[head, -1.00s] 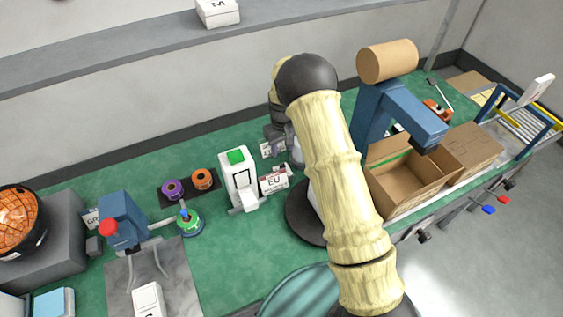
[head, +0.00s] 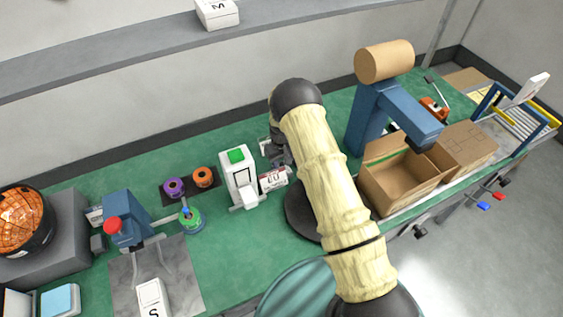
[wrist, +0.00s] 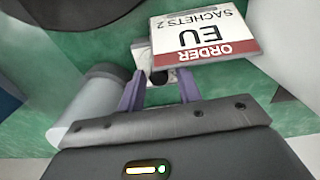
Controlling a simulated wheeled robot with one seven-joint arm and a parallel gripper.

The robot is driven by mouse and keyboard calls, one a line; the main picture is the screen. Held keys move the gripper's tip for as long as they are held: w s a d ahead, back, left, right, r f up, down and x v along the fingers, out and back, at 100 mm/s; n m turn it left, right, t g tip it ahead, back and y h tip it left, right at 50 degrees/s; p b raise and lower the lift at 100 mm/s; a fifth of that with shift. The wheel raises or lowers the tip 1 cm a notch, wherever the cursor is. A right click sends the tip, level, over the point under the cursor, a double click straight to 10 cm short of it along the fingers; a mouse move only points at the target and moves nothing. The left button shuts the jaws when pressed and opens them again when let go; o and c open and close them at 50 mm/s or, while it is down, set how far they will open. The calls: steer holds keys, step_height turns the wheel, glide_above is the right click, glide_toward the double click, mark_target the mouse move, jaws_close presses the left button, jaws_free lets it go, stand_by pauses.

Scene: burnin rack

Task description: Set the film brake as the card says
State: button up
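The order card (head: 273,179) stands in the middle of the green bench, beside a white machine with a green top. In the wrist view the card (wrist: 207,35) appears upside down and reads "ORDER EU SACHETS 2". My gripper (wrist: 160,76) has its two purple fingers apart, just short of the card in that view. A small dark knob-like part on a pale piece shows between the fingertips; I cannot tell what it belongs to. A blue stand with a brown roll (head: 384,62) is at the right. I cannot make out the film brake for sure.
An open carton (head: 386,195) stands under the blue stand. Purple (head: 173,187) and orange (head: 203,177) spools sit left of the white machine (head: 239,178). A blue press with a red knob (head: 113,226) is further left. Green bench is clear between spools and back wall.

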mark_target(282, 164)
jaws_close()
steer(key=shift+f+m+b, duration=0.1)
steer(key=shift+m+b, duration=0.4)
steer(key=shift+b, duration=0.15)
steer(key=shift+o, duration=1.3)
jaws_free()
steer(key=shift+r, duration=0.25)
step_height(282, 164, up, 17)
steer(key=b, duration=0.4)
steer(key=shift+r, duration=0.1)
